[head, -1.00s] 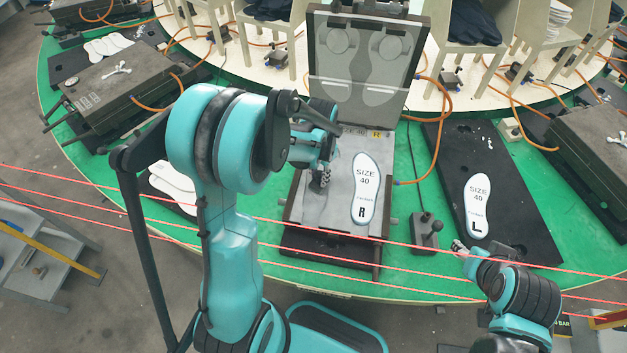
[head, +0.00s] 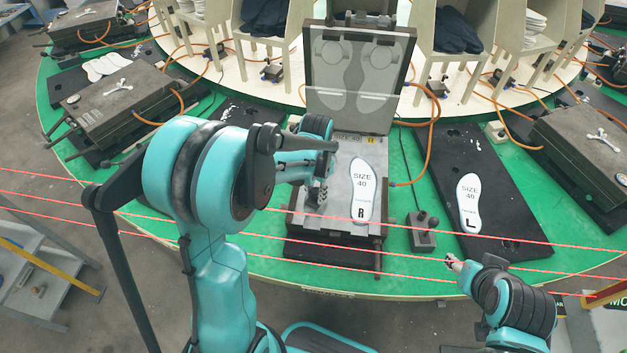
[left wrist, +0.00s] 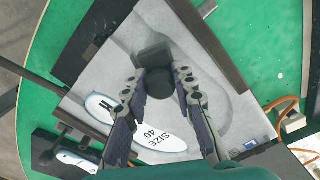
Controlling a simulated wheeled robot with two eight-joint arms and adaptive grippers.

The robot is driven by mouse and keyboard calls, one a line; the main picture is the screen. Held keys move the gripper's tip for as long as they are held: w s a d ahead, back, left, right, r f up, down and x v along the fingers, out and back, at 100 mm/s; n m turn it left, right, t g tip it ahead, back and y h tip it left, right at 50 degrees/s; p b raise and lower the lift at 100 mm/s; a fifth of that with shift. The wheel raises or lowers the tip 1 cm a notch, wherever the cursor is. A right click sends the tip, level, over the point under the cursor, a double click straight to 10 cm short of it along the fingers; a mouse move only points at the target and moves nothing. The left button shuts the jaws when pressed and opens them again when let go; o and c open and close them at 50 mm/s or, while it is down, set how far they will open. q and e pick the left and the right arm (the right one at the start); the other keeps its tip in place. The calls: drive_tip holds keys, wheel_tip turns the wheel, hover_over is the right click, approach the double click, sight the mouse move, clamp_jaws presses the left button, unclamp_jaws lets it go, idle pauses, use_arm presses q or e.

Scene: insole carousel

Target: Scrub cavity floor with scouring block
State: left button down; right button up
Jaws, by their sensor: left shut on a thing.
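The mould stands open, its lid (head: 358,75) tilted up at the back and its grey lower plate (head: 340,160) facing up. A white insole marked SIZE 40 R (head: 362,190) lies in the right cavity. My left gripper (head: 317,197) is over the left cavity, mostly hidden in the head view by my arm. In the left wrist view it (left wrist: 162,85) is shut on the round dark knob of the scouring block (left wrist: 153,58). The block is at the cavity (left wrist: 218,75); exact contact cannot be told. My right gripper (head: 453,262) is away at the front right, too small to read.
A black plate (head: 500,200) with an insole marked L (head: 469,203) lies to the right. A small control box (head: 422,237) with a lever stands between. Orange hoses (head: 433,140) and other moulds (head: 125,98) sit around the green carousel. Red lines cross the front.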

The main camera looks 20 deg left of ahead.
use_arm(q)
drive_tip(key=shift+r+p, duration=1.8)
drive_tip(key=shift+r, duration=0.95)
